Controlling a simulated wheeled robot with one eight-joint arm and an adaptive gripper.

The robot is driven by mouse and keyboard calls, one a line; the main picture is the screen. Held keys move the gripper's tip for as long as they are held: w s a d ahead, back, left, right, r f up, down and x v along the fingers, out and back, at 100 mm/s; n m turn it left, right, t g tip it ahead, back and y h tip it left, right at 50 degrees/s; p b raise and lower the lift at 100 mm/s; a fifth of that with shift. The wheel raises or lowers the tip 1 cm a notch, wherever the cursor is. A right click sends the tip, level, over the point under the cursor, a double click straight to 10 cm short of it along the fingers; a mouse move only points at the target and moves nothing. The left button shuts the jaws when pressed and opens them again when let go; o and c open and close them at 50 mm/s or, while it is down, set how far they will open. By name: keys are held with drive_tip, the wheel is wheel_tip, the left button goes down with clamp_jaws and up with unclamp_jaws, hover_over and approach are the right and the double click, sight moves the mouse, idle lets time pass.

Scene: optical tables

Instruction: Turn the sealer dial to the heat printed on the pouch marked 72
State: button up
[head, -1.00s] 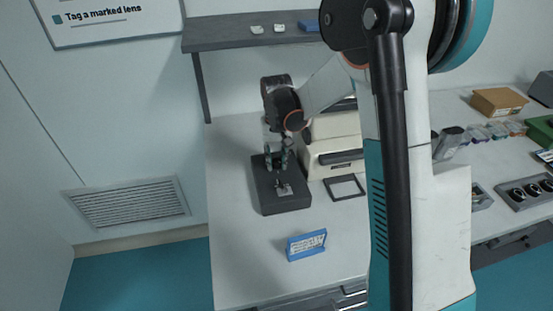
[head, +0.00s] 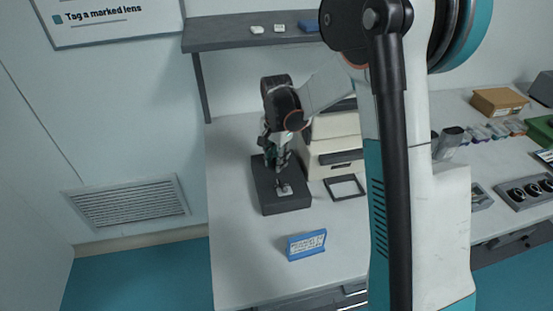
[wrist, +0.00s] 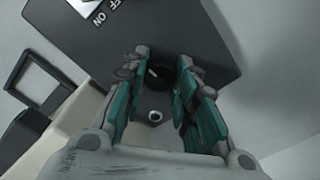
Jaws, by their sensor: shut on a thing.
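The sealer shows as a dark grey box (head: 272,205) on the left part of the table, with a switch plate near its front. In the wrist view its dark top (wrist: 195,25) carries ON and OFF lettering. The small dark dial (wrist: 158,73) with a light mark lies between my fingertips. My gripper (head: 277,164) is over the rear of the box, pointing down. In the wrist view my gripper (wrist: 160,68) is shut on the dial, one finger at each side. The dial's scale is not readable. I cannot make out a pouch marked 72.
A blue stand with a printed card (head: 306,245) is in front of the sealer, its text too small to read. A dark square frame (head: 344,187) and a cream machine (head: 335,150) are to the right. A grey shelf (head: 235,35) hangs behind. The table's front left is clear.

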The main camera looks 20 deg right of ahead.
drive_tip(key=shift+m, duration=0.4)
drive_tip(key=o, duration=1.1)
drive_tip(key=shift+r, duration=0.1)
wheel_tip(320, 180, up, 12)
drive_tip(key=shift+f, duration=0.1)
